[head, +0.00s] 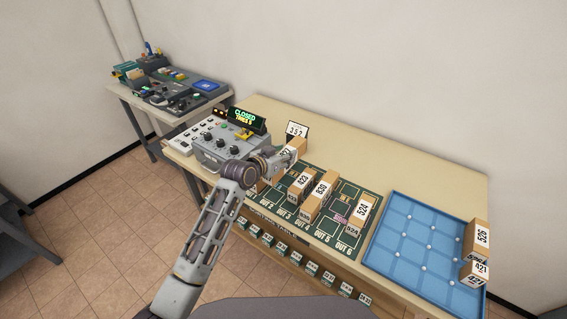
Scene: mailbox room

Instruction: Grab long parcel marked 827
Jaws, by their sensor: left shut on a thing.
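My left gripper (284,163) reaches over the green sorting mat and is shut on a brown parcel (299,145) near the mat's far left part. The gripper covers much of this parcel, and its label is only partly visible, so I cannot read 827 on it. No label that I can read clearly says 827. My right gripper is not in view.
Parcels marked 423 (302,184), 830 (319,194) and 524 (362,210) stand on the green mat (336,226). A white card reading 352 (297,130) stands behind. A blue tray (408,244) holds parcels 526 (481,240) and 421 (480,268). A control box (217,145) stands left.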

